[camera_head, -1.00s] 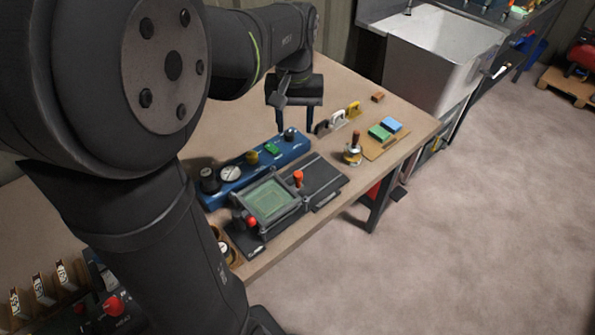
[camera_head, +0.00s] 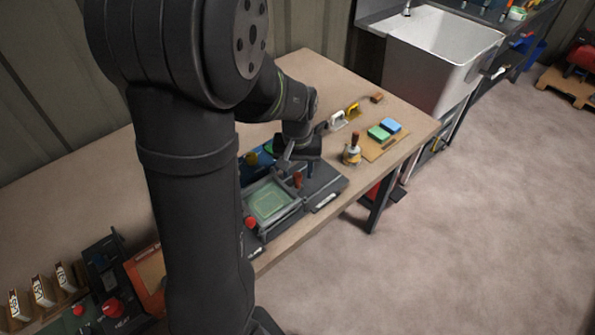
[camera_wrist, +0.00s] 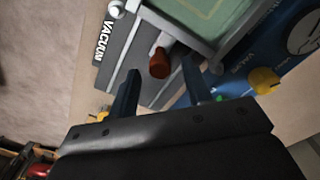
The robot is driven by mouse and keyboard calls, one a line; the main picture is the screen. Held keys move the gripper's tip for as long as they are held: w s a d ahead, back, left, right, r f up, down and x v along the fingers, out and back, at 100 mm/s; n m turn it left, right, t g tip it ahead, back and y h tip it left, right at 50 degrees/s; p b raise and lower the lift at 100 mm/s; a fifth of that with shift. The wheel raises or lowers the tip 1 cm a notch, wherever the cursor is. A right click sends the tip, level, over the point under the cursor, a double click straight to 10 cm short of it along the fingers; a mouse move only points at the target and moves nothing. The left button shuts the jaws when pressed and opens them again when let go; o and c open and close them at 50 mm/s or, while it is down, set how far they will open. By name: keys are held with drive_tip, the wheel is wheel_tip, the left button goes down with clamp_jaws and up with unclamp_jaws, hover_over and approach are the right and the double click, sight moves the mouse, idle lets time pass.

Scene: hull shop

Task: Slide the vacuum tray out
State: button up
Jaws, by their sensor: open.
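The vacuum unit is a low dark grey box (camera_head: 322,183) near the bench's front edge. The wrist view shows white VACUUM lettering on its side (camera_wrist: 104,40). A red-brown knob handle (camera_wrist: 160,63) stands up from it; in the head view the handle (camera_head: 297,180) is just below my gripper. A green panel in a grey frame (camera_head: 268,201) adjoins the box. My gripper (camera_wrist: 160,88) is open and empty above the box. Its two fingers point toward the handle, which appears between and a little beyond the tips; I cannot tell any contact.
A blue panel (camera_wrist: 285,60) with a gauge and knobs lies behind the unit, partly hidden by my arm. A red knob (camera_head: 250,222) is at the frame's left. A wooden-handled tool (camera_head: 352,152) and a board (camera_head: 385,146) with green and blue blocks stand to the right.

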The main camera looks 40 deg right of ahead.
drive_tip(key=shift+f, duration=0.65)
clamp_jaws()
drive_tip(key=d, duration=1.2)
drive_tip(key=shift+d, duration=0.25)
unclamp_jaws()
drive_tip(key=shift+r, duration=0.1)
wheel_tip(320, 180, up, 17)
drive_tip(key=shift+r, duration=0.15)
